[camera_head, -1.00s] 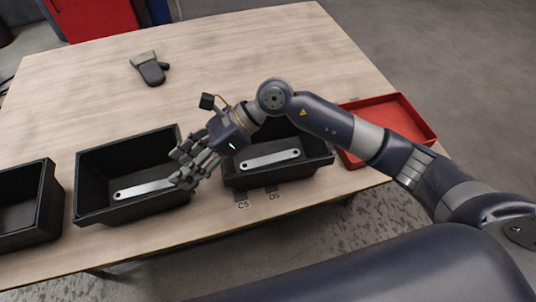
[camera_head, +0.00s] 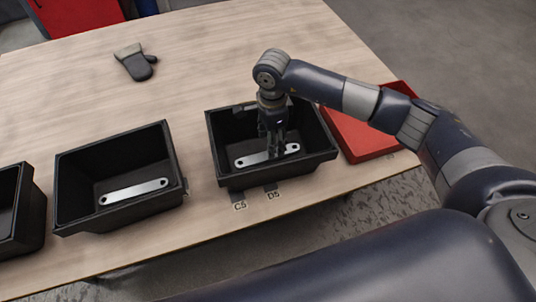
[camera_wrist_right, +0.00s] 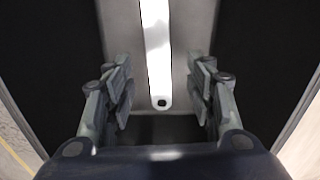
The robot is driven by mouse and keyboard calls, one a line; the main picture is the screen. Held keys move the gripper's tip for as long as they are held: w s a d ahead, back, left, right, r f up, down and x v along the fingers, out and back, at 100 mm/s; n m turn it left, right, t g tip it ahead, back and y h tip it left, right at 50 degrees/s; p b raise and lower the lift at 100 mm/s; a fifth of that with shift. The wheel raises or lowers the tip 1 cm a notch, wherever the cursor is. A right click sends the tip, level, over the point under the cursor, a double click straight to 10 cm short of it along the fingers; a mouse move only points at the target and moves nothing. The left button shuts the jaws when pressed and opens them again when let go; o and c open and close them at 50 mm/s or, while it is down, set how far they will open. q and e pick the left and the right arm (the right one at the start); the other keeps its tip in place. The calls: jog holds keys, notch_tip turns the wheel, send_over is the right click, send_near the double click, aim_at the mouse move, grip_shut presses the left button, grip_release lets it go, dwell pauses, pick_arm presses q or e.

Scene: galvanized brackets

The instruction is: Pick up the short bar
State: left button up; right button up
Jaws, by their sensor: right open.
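A flat light-grey metal bar (camera_head: 248,160) with a hole at each end lies on the floor of the right black bin (camera_head: 232,177). My right gripper (camera_head: 276,150) points down into this bin, over the bar, and hides part of it. In the wrist view the bar (camera_wrist_right: 157,50) runs between the two open fingers (camera_wrist_right: 161,100), with a gap on each side. A similar bar (camera_head: 134,191) lies in the bin to the left (camera_head: 115,220). The lengths look close, so I cannot tell surely which is shorter. My left gripper is not in view.
The right bin's walls stand close around my right gripper. A red tray (camera_head: 360,139) lies right of it, partly behind my arm. Another black bin (camera_head: 30,225) is at the left edge.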

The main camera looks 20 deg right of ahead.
aim_at(248, 161)
jog(key=shift+d+f+p, duration=0.15)
jog(key=shift+f+p, duration=0.4)
jog(key=shift+f, duration=2.15)
grip_shut()
